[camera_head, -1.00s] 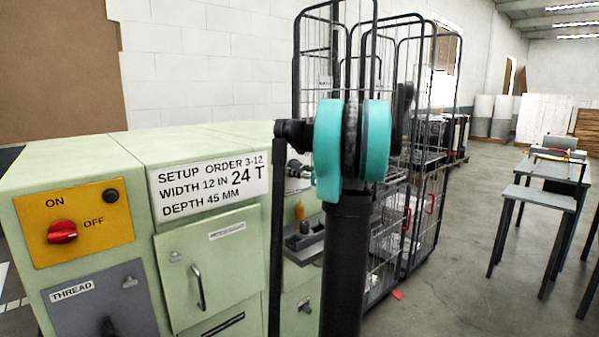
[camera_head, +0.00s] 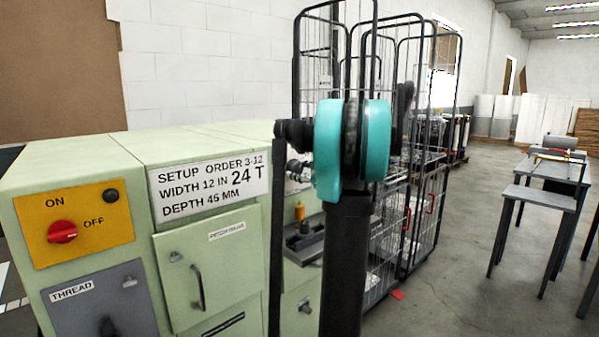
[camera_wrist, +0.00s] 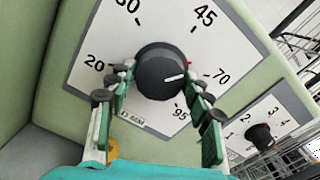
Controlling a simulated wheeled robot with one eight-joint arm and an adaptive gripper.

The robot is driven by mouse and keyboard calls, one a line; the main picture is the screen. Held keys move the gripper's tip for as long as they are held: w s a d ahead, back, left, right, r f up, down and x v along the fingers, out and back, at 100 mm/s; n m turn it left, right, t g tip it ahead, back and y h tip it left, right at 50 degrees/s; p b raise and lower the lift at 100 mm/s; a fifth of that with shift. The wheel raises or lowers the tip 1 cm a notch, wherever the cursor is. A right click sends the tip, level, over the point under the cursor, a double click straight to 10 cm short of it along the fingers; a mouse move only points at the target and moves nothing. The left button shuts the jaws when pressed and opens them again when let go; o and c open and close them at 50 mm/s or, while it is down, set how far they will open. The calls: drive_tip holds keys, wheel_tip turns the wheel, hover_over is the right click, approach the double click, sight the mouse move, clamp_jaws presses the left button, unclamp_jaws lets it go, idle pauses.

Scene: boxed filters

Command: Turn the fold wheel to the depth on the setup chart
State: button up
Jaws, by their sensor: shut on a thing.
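The setup chart (camera_head: 208,187) is a white label on the pale green machine in the head view. It reads order 3-12, width 12 in, 24 T and depth 45 mm. In the wrist view, a dark round knob (camera_wrist: 158,66) sits on a white dial plate (camera_wrist: 158,25) marked 20 to 95. Its white pointer line faces right, roughly toward 70. I cannot tell from its small label whether it is the fold wheel. My gripper (camera_wrist: 160,92) is shut on this knob, one finger on each side. My arm hides this spot in the head view.
A smaller knob (camera_wrist: 260,136) with its own numbered plate lies right of the dial. The machine has a red on/off switch (camera_head: 62,232) on a yellow panel (camera_head: 110,238). Wire cage trolleys (camera_head: 425,150) stand behind my arm. Grey tables (camera_head: 540,195) stand right, with open floor between.

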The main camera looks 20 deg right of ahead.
drive_tip(key=n, duration=0.7)
idle(0.5)
drive_tip(key=o, duration=1.2)
drive_tip(key=shift+c, duration=0.2)
drive_tip(key=v, duration=1.2)
